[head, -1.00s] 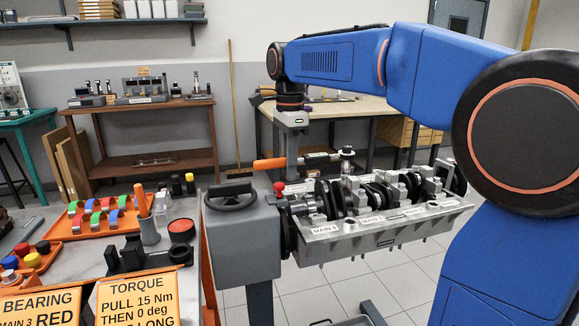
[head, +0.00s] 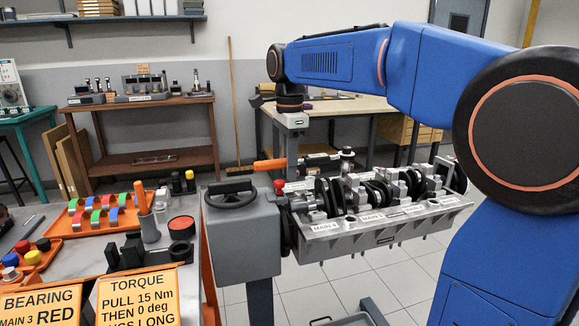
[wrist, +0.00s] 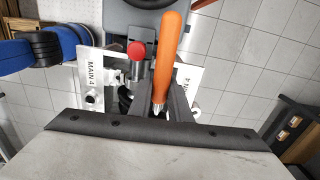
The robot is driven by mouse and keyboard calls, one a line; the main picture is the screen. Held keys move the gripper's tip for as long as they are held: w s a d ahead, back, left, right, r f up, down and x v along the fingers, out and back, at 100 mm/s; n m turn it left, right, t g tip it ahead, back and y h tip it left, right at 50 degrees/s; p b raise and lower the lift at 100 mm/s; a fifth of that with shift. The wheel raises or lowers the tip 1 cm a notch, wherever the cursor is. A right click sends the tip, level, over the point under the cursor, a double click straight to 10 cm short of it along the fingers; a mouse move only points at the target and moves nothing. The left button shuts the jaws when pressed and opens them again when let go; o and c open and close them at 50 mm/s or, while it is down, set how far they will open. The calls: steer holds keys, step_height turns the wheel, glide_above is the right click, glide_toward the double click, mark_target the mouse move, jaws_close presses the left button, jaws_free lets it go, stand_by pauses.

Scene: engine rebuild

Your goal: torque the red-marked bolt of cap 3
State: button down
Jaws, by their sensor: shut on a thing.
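My gripper (head: 291,158) is shut on a torque wrench with an orange handle (head: 269,165). The handle (wrist: 168,48) also shows in the wrist view, rising between the fingers (wrist: 165,98). The wrench's head end (head: 347,155) points right, above the crankshaft (head: 365,193). I cannot tell whether its socket touches a bolt. The engine block (head: 385,234) holds the crankshaft and several caps, with MAIN labels along its near edge. A MAIN 4 label (wrist: 92,74) shows in the wrist view. I cannot make out the red mark on a bolt.
A grey stand with a handwheel (head: 232,195) is left of the block, with a red knob (head: 279,187) beside it. The left bench has an orange tray (head: 73,228) of coloured bearing shells and a torque card (head: 138,298). A brown table (head: 140,103) stands behind.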

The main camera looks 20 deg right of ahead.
steer(key=shift+f, duration=0.65)
stand_by(0.8)
steer(key=shift+w+m, duration=0.3)
steer(key=shift+w, duration=0.1)
stand_by(0.3)
steer(key=shift+w, duration=0.3)
steer(key=shift+w+m, duration=0.45)
steer(key=shift+m, duration=0.05)
steer(key=shift+w+d+m, duration=0.1)
steer(key=shift+w+m, duration=0.2)
steer(key=shift+w, duration=0.05)
steer(key=shift+w, duration=0.1)
steer(key=shift+w+d+m, duration=0.1)
steer(key=shift+w+m, duration=0.2)
stand_by(0.5)
steer(key=shift+w+d+m, duration=0.15)
steer(key=shift+w+m, duration=0.15)
steer(key=shift+w, duration=0.25)
steer(key=shift+w, duration=0.15)
